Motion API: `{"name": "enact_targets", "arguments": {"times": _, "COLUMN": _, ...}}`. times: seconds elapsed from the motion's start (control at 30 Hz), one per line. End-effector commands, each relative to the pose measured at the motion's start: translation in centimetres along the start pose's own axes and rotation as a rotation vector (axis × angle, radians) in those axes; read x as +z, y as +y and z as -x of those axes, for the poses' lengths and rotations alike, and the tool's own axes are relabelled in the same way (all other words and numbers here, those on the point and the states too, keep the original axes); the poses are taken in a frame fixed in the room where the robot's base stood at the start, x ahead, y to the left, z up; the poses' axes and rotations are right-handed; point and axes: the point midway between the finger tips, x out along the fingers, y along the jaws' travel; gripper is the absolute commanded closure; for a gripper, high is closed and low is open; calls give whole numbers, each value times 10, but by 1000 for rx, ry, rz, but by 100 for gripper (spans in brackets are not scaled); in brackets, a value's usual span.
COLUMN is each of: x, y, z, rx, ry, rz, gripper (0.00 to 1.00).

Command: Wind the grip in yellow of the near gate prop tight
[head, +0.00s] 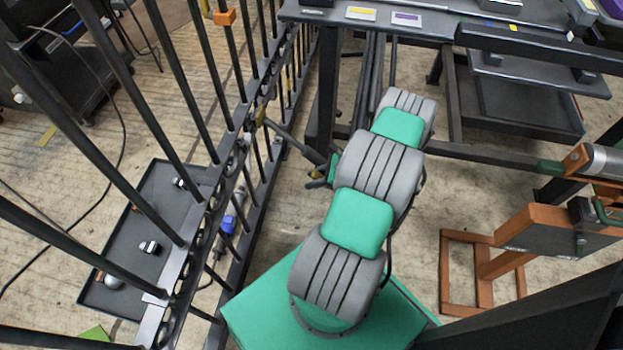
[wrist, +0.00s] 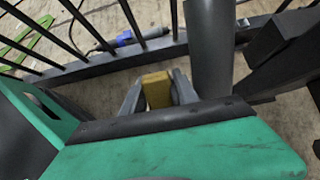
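The yellow grip (wrist: 157,90) shows in the wrist view as a small block between the two grey fingers of my gripper (wrist: 158,88). A finger lies against each side of it, with no clear gap, so my gripper looks shut on it. In the head view my gripper (head: 318,178) is small and partly hidden behind my grey and green arm, beside the gate (head: 185,240). A dark rod (head: 292,139) runs from the gate's bars towards my gripper; it looks like part of the near gate prop. How tight the grip is wound cannot be seen.
The black barred gate stands along the left. Behind it a dark tray (head: 125,260) with small items lies on the floor. A dark workbench (head: 430,22) is at the back. An orange frame (head: 455,270) stands at the right. A grey post (wrist: 208,50) rises close to my gripper.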

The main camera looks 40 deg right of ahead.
Motion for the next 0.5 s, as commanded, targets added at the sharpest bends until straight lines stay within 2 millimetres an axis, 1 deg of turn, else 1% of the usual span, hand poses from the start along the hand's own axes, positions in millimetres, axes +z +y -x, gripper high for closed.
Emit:
{"name": "enact_targets", "arguments": {"times": 0.03, "x": 0, "y": 0, "z": 0, "rx": 0, "ry": 0, "rz": 0, "gripper": 70}}
{"name": "enact_targets", "arguments": {"times": 0.07, "x": 0, "y": 0, "z": 0, "rx": 0, "ry": 0, "rz": 0, "gripper": 72}}
{"name": "enact_targets", "arguments": {"times": 0.4, "x": 1, "y": 0, "z": -1, "rx": 2, "ry": 0, "rz": 3, "gripper": 100}}
{"name": "enact_targets", "arguments": {"times": 0.5, "x": 2, "y": 0, "z": -1, "rx": 3, "ry": 0, "rz": 3, "gripper": 100}}
